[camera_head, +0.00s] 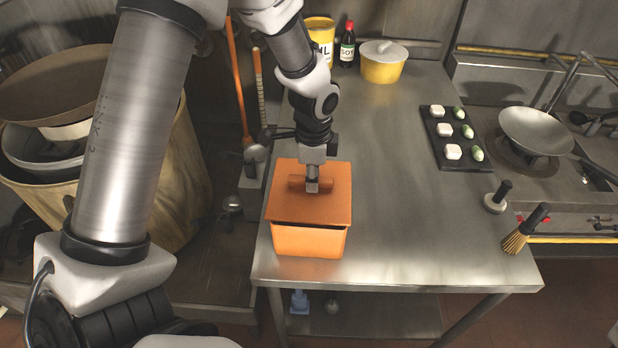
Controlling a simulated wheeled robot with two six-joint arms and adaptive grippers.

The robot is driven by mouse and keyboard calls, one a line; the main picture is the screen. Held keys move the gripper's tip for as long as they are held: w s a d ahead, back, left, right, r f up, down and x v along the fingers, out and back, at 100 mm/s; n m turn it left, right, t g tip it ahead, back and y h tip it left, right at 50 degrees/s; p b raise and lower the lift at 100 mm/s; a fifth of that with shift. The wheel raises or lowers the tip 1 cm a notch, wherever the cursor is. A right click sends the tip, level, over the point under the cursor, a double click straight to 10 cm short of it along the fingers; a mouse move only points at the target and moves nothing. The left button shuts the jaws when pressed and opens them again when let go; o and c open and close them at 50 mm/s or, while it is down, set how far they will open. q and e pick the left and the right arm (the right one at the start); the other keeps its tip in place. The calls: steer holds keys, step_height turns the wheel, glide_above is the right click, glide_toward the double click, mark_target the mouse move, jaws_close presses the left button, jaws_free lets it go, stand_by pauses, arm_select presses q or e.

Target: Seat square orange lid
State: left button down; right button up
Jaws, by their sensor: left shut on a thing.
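The square orange lid (284,206) sits over the square orange box (308,242) near the left front of the steel table. A dark gap shows along the front between the lid's edge and the box, so the lid looks slightly raised or tilted there. My left gripper (312,186) points down from above and is shut on the bar-shaped handle (296,183) of the lid. The box's back side is hidden by the lid. My right gripper does not show.
The steel table (390,210) is clear right of the box. A dark tray (437,126) with white and green pieces, a brush (524,232) and a black-handled tool (497,198) lie right. A yellow pot (382,66), soy bottle (347,46) and yellow can (322,36) stand at the back.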

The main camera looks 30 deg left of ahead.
arm_select(q)
steer(key=shift+d+f+b, duration=0.1)
steer(key=shift+f+b, duration=0.2)
steer(key=shift+f, duration=0.65)
steer(key=shift+w+f, duration=0.25)
steer(key=shift+f, duration=0.3)
steer(key=c, duration=0.6)
jaws_free()
steer(key=shift+r, duration=0.1)
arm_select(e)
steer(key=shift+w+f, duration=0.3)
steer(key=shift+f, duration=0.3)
arm_select(q)
steer(key=shift+r, duration=0.1)
